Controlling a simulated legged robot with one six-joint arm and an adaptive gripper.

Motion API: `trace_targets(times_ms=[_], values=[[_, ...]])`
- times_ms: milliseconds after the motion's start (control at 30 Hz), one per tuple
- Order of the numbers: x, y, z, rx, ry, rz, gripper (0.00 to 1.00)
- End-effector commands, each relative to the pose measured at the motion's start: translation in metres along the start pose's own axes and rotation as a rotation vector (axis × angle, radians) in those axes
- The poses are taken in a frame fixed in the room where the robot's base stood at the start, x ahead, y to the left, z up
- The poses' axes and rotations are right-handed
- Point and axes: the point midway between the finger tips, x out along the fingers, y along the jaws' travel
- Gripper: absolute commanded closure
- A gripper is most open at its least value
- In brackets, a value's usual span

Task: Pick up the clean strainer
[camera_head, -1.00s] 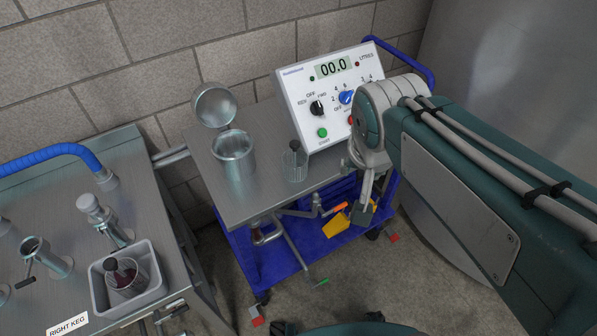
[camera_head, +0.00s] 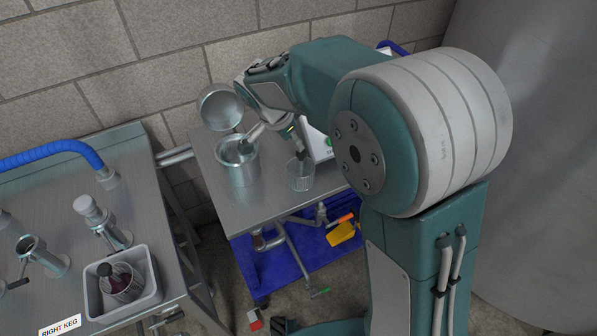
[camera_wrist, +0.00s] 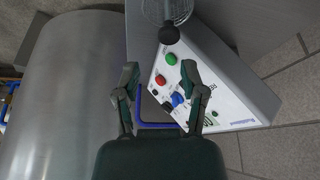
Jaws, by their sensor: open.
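The clean strainer (camera_head: 300,176) is a clear mesh cup with a dark knob. It stands upright on the steel cart top, right of the open metal pot. It also shows at the top edge of the wrist view (camera_wrist: 167,10), partly cut off, its black knob towards my gripper. A second strainer (camera_head: 124,284), with dark red residue, sits in a grey tub at the lower left. My gripper (camera_head: 276,143) is open and empty above the cart, between pot and strainer in the picture. In the wrist view its open fingers (camera_wrist: 160,70) are apart from the strainer.
The metal pot (camera_head: 238,165) has its lid raised at the back. The white control box (camera_wrist: 205,85) stands close to the strainer, mostly hidden by my arm in the head view. The grey tub (camera_head: 152,295) is on the left bench. The front cart top is clear.

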Motion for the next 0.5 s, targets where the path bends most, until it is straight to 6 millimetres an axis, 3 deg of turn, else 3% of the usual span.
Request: trace_targets(times_ms=[267,500], values=[[0.021,-0.018,0.011,0.059,0.021,0.019,0.46],[0.058,-0.018,0.011,0.058,0.022,0.021,0.46]])
